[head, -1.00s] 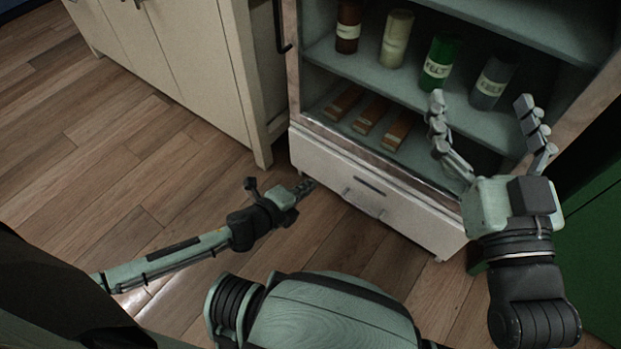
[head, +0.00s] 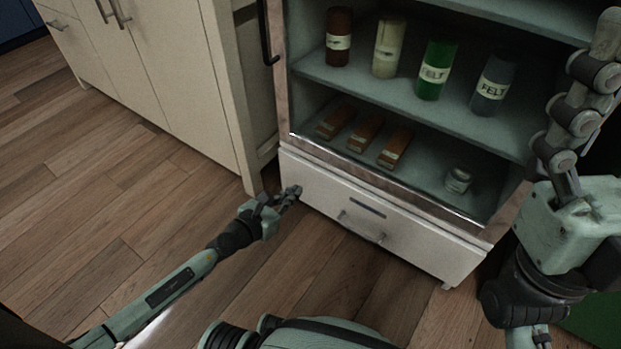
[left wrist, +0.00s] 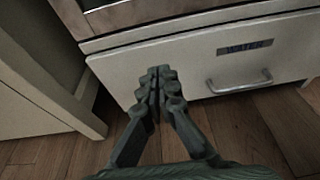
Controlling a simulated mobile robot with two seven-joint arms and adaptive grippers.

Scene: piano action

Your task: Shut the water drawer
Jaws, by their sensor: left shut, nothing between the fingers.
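The water drawer (head: 385,215) is the pale, wide drawer at the bottom of the open-shelved cabinet. Its WATER label (left wrist: 245,48) is readable in the left wrist view, above the bar handle (left wrist: 238,82). A narrow top edge of the drawer front shows; how far it stands out is hard to tell. My left gripper (head: 292,193) is shut and empty, in front of the drawer's left end; in the left wrist view its fingertips (left wrist: 160,85) overlap the front, left of the handle. Contact cannot be told. My right gripper (head: 590,75) is raised at the right, seen edge-on, away from the drawer.
Cabinet shelves above hold several labelled bottles (head: 435,70), wooden blocks (head: 365,134) and a small jar (head: 458,180). A cream cupboard (head: 175,70) stands close on the left, with its corner near my left gripper. The wood floor (head: 90,200) is clear at left.

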